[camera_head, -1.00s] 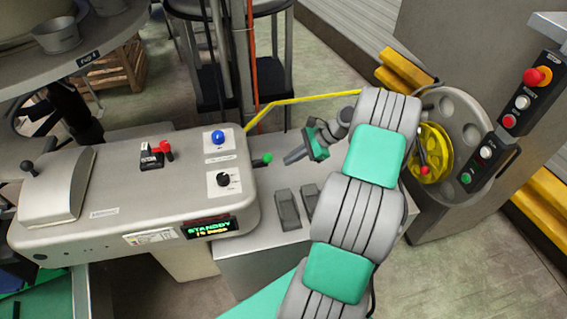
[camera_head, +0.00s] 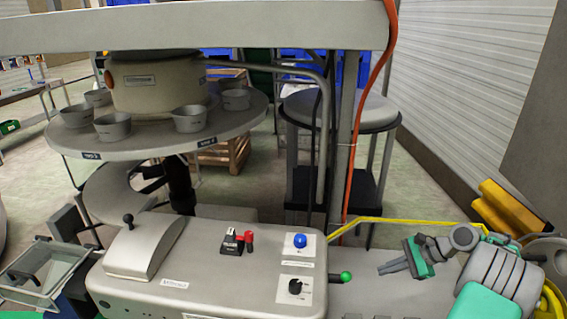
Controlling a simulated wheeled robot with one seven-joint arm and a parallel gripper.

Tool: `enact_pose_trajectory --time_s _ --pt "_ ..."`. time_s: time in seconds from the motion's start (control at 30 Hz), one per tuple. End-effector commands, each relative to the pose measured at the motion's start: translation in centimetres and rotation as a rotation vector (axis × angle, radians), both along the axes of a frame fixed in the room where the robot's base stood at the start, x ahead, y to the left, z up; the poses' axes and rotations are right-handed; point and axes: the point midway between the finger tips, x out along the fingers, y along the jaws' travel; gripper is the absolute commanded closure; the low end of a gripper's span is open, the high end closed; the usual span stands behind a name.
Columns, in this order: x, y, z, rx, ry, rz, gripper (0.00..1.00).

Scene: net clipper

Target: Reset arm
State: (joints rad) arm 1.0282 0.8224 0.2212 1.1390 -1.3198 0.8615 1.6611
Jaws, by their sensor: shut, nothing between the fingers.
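My gripper (camera_head: 394,265) is at the lower right in the head view, at the end of my grey and green arm. Its fingers point left, toward the grey control console (camera_head: 215,262). The fingers are together and hold nothing. A lever with a green knob (camera_head: 345,277) sticks out of the console's right end, a little left of the fingertips and apart from them.
A round table (camera_head: 150,148) with several grey cups and a beige pot (camera_head: 155,85) stands behind the console. A stool (camera_head: 340,110) stands behind an upright post with an orange hose (camera_head: 362,120). A yellow bar (camera_head: 440,225) runs behind my gripper.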

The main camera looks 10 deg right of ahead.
Motion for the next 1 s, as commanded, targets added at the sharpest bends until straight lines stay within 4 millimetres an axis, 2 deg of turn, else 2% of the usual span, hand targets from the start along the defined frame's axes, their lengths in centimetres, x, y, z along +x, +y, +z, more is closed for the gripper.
enact_pose_trajectory --time_s 0.07,0.13,0.23,0.3,0.37,0.47,0.57,0.73,0.87,1.0 --pt "0.0 -0.5 -0.4 -0.094 -0.112 0.139 1.00" --pt "0.0 -1.6 -1.8 -0.191 -0.185 0.244 1.00" --pt "-1.8 -1.7 -5.6 -0.262 -0.214 0.364 1.00" --pt "-4.0 -1.0 -8.8 -0.282 -0.203 0.437 1.00" --pt "-6.3 -0.2 -10.9 -0.293 -0.181 0.499 1.00" --pt "-10.6 0.8 -11.8 -0.338 -0.131 0.603 1.00" --pt "-14.0 2.9 -10.4 -0.391 -0.069 0.723 1.00" --pt "-17.8 7.5 -5.9 -0.506 0.048 0.886 1.00" --pt "-19.4 11.5 -1.9 -0.639 0.102 0.958 1.00" --pt "-19.0 16.1 2.3 -0.816 0.021 1.061 1.00"
